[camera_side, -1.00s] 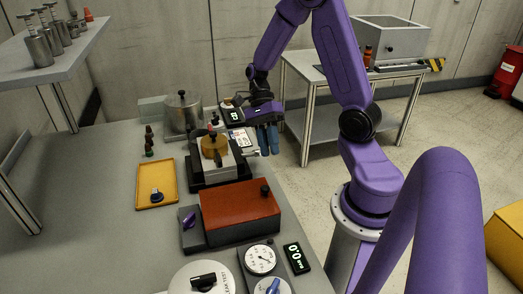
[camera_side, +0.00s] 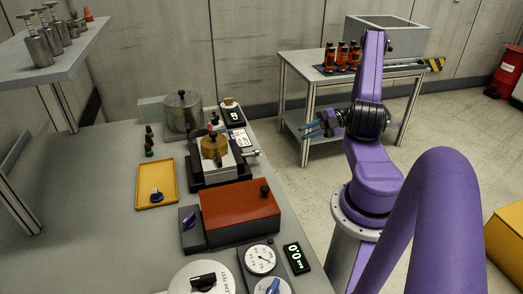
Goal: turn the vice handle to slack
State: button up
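The vice (camera_side: 222,172) stands on the grey bench, with a dark base and pale jaws. A brass-coloured round part (camera_side: 214,147) sits between the jaws. The vice handle (camera_side: 251,154), a small metal bar with a round end, sticks out on the vice's right side towards the bench edge. My gripper (camera_side: 309,130) is to the right of the handle and clear of it, beyond the bench edge. Its blue fingers point left, look parted, and have nothing visible between them.
A red-brown box (camera_side: 240,212) with a black knob stands in front of the vice. A yellow tray (camera_side: 156,184) lies to its left, and a metal pot (camera_side: 183,112) stands behind. A side table (camera_side: 300,68) with several orange-brown bottles (camera_side: 342,56) is behind my arm.

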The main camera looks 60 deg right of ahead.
send_near(262, 158)
jog(key=w+a, duration=0.4)
jog(key=w+a+r, duration=0.1)
jog(key=w+a, duration=0.2)
dwell(0.3)
jog(key=shift+c, duration=0.3)
grip_shut()
